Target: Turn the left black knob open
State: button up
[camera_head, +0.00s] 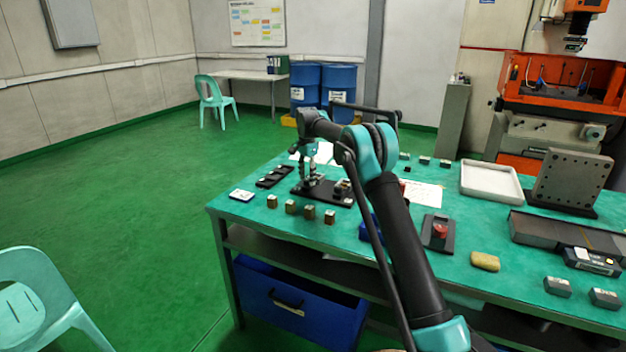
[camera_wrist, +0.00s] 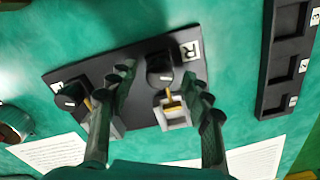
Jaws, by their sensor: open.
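A black board (camera_wrist: 135,65) lies on the green table and carries two black knobs, each beside a small block with a brass-coloured part. One knob (camera_wrist: 160,66) is by a white label that looks like an R. The other knob (camera_wrist: 70,97) is at the picture-left end, by a label I cannot read clearly. My gripper (camera_wrist: 157,79) is open over the board. Its fingers are on either side of the R-labelled knob and its block; contact cannot be told. In the head view the board (camera_head: 335,193) is under my gripper (camera_head: 309,183), which partly hides the knobs.
A black slotted tray (camera_wrist: 285,62) lies beside the board. Several small brownish blocks (camera_head: 309,212) stand in front of it. Paper sheets (camera_wrist: 52,152) lie near. A white tray (camera_head: 490,181) and a red-button box (camera_head: 438,232) are farther right.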

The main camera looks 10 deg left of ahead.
jog(key=shift+f, duration=0.3)
grip_shut()
